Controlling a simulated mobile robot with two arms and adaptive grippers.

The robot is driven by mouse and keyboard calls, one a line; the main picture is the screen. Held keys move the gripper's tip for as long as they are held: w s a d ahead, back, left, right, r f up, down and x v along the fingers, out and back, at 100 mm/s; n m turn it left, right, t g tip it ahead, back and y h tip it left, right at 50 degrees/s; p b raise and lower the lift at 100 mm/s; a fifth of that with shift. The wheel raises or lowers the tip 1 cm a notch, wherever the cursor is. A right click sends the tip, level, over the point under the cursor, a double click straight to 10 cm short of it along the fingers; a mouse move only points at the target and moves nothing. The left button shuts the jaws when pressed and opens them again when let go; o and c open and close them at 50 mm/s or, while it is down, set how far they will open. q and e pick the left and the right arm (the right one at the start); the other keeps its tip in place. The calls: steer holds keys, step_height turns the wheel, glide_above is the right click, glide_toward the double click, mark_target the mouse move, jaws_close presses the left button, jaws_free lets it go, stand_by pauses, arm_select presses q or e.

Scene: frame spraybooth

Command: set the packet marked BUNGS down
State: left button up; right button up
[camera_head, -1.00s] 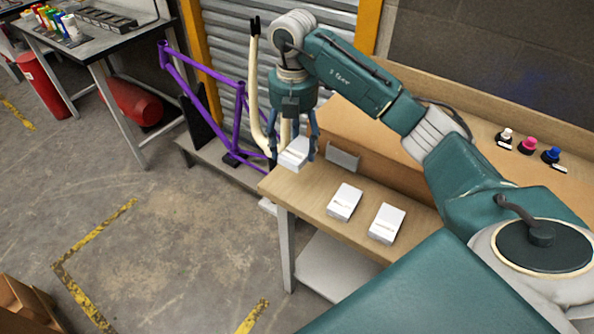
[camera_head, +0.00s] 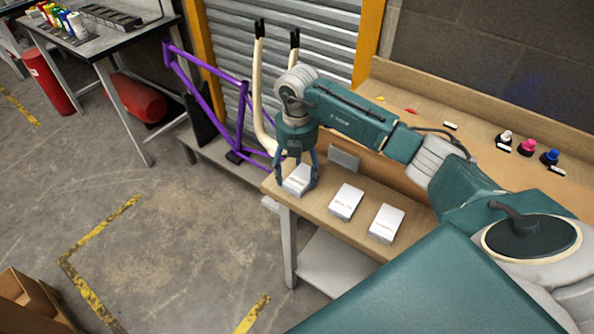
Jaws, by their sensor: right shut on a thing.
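My right gripper (camera_head: 298,172) points down over the left end of the wooden bench (camera_head: 315,213). It is shut on a white packet (camera_head: 297,181), which is at the bench top near the left edge. Whether the packet touches the wood is hard to tell. Its marking is too small to read. Two more white packets lie flat on the bench to the right, a middle one (camera_head: 346,202) and a right one (camera_head: 386,223). Their print is not readable either. My left gripper is not in view.
A small grey plate (camera_head: 345,157) stands behind the packets. Pink, blue and white-topped pots (camera_head: 527,148) sit at the back right of the bench. A purple bike frame (camera_head: 236,120) and cream forks stand left of the bench. Open floor lies at front left.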

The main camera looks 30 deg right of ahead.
steer(key=shift+f, duration=0.2)
steer(key=o, duration=1.2)
steer(key=shift+r, duration=0.1)
steer(key=shift+c, duration=0.2)
steer(key=shift+r, duration=0.1)
